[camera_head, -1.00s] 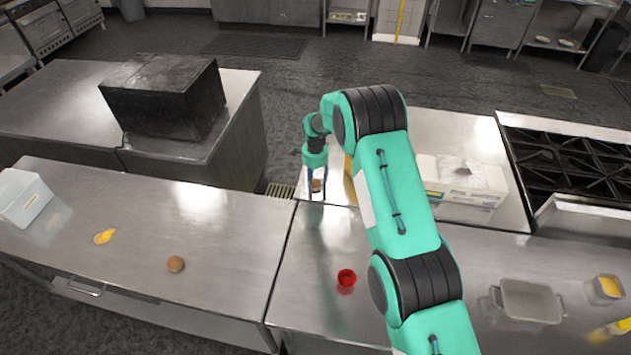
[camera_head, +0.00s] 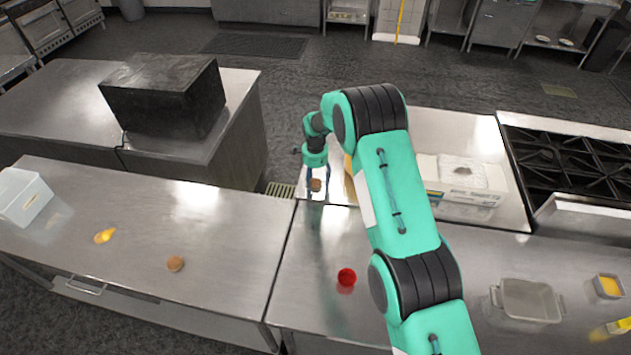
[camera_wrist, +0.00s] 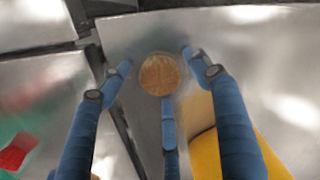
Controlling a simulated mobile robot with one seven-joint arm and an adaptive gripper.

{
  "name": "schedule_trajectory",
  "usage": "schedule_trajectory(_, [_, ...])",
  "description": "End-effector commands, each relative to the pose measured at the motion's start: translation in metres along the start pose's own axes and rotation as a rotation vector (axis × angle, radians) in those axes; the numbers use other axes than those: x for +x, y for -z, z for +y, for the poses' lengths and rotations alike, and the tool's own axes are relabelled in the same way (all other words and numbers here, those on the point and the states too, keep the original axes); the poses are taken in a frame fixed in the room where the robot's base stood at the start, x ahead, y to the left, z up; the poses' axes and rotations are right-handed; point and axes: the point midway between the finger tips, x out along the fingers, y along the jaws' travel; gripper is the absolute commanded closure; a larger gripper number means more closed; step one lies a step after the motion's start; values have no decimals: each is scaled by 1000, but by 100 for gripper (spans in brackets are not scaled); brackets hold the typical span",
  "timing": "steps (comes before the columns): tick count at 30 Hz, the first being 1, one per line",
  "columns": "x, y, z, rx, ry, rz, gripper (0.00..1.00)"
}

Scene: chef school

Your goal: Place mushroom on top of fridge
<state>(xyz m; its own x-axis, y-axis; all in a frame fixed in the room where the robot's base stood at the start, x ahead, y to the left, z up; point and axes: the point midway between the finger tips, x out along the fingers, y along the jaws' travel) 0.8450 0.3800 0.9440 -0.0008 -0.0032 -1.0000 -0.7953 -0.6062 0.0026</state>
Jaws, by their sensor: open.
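A small round brown thing, probably the mushroom (camera_head: 316,184), rests on the steel counter beyond the front counter's seam. In the wrist view the brown round top (camera_wrist: 159,74) lies between the blue fingers of my gripper (camera_wrist: 160,72). My gripper (camera_head: 316,188) points down over it with its fingers spread around it. I cannot tell whether any finger touches it. No thing is plainly marked as a fridge; a black box-shaped unit (camera_head: 165,92) with a flat top stands on the back left counter and may be it.
Another round brown item (camera_head: 175,264) and a yellow item (camera_head: 105,236) lie on the left front counter. A red cup (camera_head: 346,277) stands near my arm. A white box (camera_head: 465,172), a stove (camera_head: 575,160) and a grey tray (camera_head: 528,300) are at right. A yellow thing (camera_wrist: 205,155) is close beside my gripper.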

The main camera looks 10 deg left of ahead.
Motion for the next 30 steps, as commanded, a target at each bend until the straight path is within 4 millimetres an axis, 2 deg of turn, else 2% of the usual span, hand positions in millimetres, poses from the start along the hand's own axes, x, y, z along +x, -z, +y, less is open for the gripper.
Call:
schedule_trajectory(8, [-22, 0, -1, 0, 3, 1, 37])
schedule_trajectory(21, [-86, 0, -1, 0, 3, 1, 37])
schedule_trajectory(30, [-116, 0, 0, 0, 1, 0, 37])
